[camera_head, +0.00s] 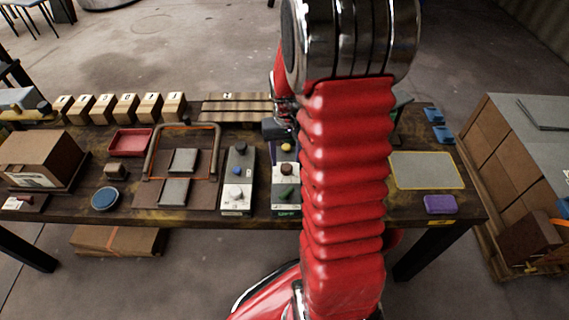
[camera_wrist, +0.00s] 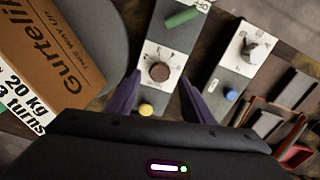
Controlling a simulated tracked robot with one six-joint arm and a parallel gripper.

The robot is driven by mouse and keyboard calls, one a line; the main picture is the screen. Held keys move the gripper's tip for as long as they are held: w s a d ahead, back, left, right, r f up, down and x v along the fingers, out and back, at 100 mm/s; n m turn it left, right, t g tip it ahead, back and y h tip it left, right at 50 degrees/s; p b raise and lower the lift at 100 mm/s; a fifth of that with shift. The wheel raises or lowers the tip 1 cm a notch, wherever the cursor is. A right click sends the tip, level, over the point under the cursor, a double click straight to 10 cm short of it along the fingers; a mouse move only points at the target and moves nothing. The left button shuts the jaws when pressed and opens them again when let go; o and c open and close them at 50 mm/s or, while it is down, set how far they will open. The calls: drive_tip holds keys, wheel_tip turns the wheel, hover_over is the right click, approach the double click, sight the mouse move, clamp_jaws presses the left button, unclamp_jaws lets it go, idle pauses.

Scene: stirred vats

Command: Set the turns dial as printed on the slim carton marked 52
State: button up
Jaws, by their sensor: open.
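A control box with a brown round dial (camera_wrist: 159,72), a yellow button (camera_wrist: 146,110) and a green handle (camera_wrist: 181,17) lies ahead in the wrist view. The dial sits on a white plate with scale marks. In the head view the brown dial (camera_head: 286,169) shows left of my arm. My gripper (camera_wrist: 160,95) is open and empty, its purple fingers on either side of the box, nearer than the dial. A brown carton (camera_wrist: 70,55) at left in the wrist view reads "Gurtelli…", "20 kg" and "turns", with a partly cut digit like 3. No 52 is legible on it.
A second control box with a grey knob (camera_wrist: 254,52) and blue button (camera_wrist: 231,95) stands close by. In the head view, a framed fixture (camera_head: 216,150), a red tray (camera_head: 130,142) and numbered wooden blocks (camera_head: 127,106) stand left. A grey mat (camera_head: 426,170) lies right.

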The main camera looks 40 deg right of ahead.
sight(285, 167)
drive_tip(key=shift+f, duration=1.7)
drive_tip(key=shift+c, duration=0.5)
drive_tip(key=c, duration=0.9)
drive_tip(key=shift+a, duration=0.25)
drive_tip(key=shift+d, duration=0.15)
drive_tip(key=shift+c, duration=0.2)
